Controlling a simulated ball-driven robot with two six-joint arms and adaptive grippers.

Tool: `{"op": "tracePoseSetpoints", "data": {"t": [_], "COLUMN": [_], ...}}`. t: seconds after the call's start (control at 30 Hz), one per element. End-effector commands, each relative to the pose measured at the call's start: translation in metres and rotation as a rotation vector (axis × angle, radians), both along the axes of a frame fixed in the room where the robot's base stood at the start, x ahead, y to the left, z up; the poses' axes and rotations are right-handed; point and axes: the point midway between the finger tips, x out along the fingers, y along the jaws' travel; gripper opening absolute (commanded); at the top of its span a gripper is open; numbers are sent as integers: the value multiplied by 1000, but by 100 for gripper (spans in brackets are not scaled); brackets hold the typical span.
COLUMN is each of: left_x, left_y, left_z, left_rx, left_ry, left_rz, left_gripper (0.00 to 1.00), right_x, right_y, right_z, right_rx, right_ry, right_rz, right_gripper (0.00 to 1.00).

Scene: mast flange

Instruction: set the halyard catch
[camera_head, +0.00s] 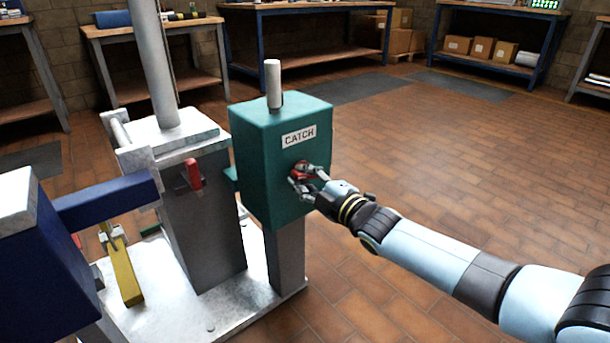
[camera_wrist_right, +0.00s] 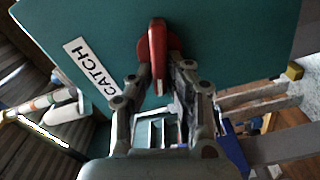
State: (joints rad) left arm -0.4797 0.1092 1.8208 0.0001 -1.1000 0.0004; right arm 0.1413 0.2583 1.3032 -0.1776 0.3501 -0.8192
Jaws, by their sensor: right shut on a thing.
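A teal box (camera_head: 256,150) with a white label reading CATCH (camera_head: 299,136) stands on a grey post. A red handle (camera_head: 301,168) sits on the box's front face, below the label. The handle and the label (camera_wrist_right: 91,70) also show in the right wrist view, the red handle (camera_wrist_right: 158,58) in its upper middle. My right gripper (camera_head: 308,180) is shut on the red handle, its fingers on either side of it and partly hiding it in the head view. A light grey pin (camera_head: 273,82) stands up from the box's top. My left gripper is not seen.
A pale mast (camera_head: 153,65) rises from a grey pedestal left of the box, with a small red lever (camera_head: 193,174) on it. A blue arm (camera_head: 108,197) and yellow bar (camera_head: 122,272) stand further left. Open brick floor (camera_head: 480,180) lies to the right.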

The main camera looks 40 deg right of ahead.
Motion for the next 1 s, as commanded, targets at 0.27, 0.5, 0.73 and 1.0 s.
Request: {"op": "tracePoseSetpoints", "data": {"t": [0.27, 0.5, 0.73, 1.0], "left_x": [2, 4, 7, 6], "left_y": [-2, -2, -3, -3], "left_z": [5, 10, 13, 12], "left_rx": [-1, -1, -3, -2], "left_ry": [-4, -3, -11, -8], "left_rz": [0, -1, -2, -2], "left_gripper": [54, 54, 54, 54], "right_x": [-1, -1, -1, -1], "right_y": [1, 1, 1, 1], "right_z": [-5, -7, -8, -8], "right_rx": [-198, -298, -336, -342], "right_ry": [-14, -22, -23, -23], "right_rz": [1, 1, 0, 0], "right_gripper": [0, 0, 0, 0]}}
